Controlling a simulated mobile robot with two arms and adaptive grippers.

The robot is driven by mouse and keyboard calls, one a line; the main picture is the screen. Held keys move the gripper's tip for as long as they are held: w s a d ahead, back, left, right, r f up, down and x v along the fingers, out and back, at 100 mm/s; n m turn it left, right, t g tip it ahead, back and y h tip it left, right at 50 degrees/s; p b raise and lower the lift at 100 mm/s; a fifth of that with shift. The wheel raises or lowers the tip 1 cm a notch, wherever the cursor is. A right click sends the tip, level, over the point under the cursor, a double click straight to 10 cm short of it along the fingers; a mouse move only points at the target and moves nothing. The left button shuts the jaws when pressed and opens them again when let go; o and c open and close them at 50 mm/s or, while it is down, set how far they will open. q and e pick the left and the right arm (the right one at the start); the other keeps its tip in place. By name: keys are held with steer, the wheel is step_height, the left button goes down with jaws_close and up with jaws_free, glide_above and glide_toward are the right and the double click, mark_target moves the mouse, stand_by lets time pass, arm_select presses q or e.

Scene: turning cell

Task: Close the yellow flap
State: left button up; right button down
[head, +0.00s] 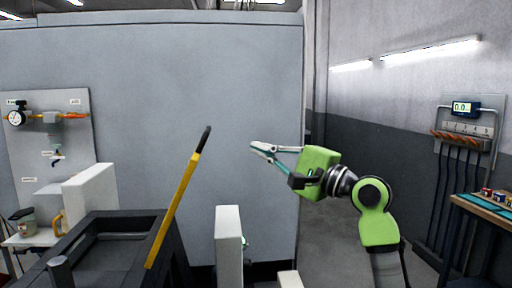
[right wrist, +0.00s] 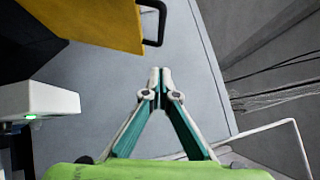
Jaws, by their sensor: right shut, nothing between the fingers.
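The yellow flap (head: 172,215) stands raised and tilted beside a dark open-topped housing (head: 140,217), seen nearly edge-on in the head view. A black handle (head: 203,140) is at its upper end. In the right wrist view the flap (right wrist: 85,20) is at the upper left, with its black handle (right wrist: 160,25) just right of it. My right gripper (head: 262,150) is shut and empty, to the right of the flap and apart from it. Its closed fingertips also show in the right wrist view (right wrist: 160,75), below the handle in the picture. My left gripper is not in view.
A large grey panel (head: 150,90) stands behind. White blocks stand at the left (head: 90,200) and low in the middle (head: 228,230). A board with a gauge (head: 15,117) is at far left; a workbench (head: 485,205) is at right. Free air lies between flap and right gripper.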

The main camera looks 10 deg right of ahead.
steer(key=w+a+r+p, duration=0.2)
steer(key=w+a+p, duration=0.2)
steer(key=a, duration=0.5)
steer(key=shift+w+r, duration=0.2)
steer(key=shift+w, duration=0.6)
steer(key=shift+r, duration=0.1)
